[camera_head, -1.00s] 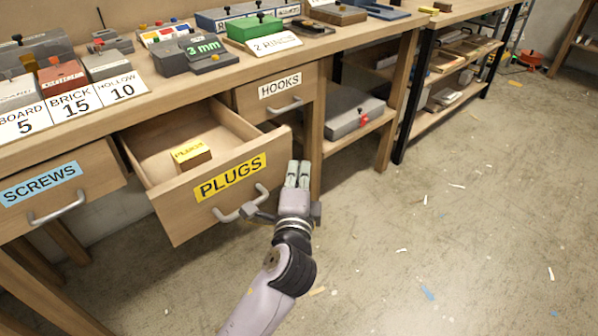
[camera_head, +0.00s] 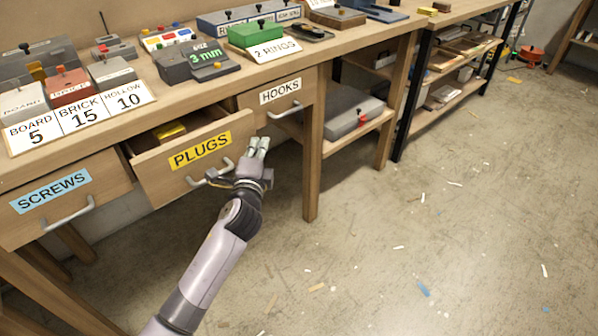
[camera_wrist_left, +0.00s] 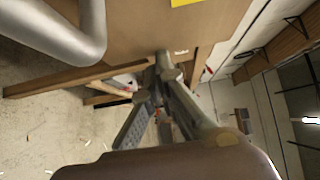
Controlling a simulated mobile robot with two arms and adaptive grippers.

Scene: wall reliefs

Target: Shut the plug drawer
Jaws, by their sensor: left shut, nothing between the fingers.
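The plug drawer (camera_head: 222,160) has a wooden front with a yellow PLUGS label (camera_head: 200,150) and a grey bar handle (camera_head: 212,176). It stands partly open, its front a little out from the bench. A yellow box (camera_head: 171,131) lies inside, partly hidden by the front. My left gripper (camera_head: 259,146) is shut and empty at the right end of the drawer front, close to it; I cannot tell if it touches. In the left wrist view the gripper fingers (camera_wrist_left: 162,95) show beside the drawer front (camera_wrist_left: 135,30) and handle (camera_wrist_left: 75,35). My right gripper is not in view.
The screws drawer (camera_head: 70,195) is at left and the hooks drawer (camera_head: 281,98) at right, both in the same bench. A bench leg (camera_head: 312,165) stands right of my gripper. Boxes and signs cover the bench top. The floor (camera_head: 420,240) at right is open, with small scraps.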

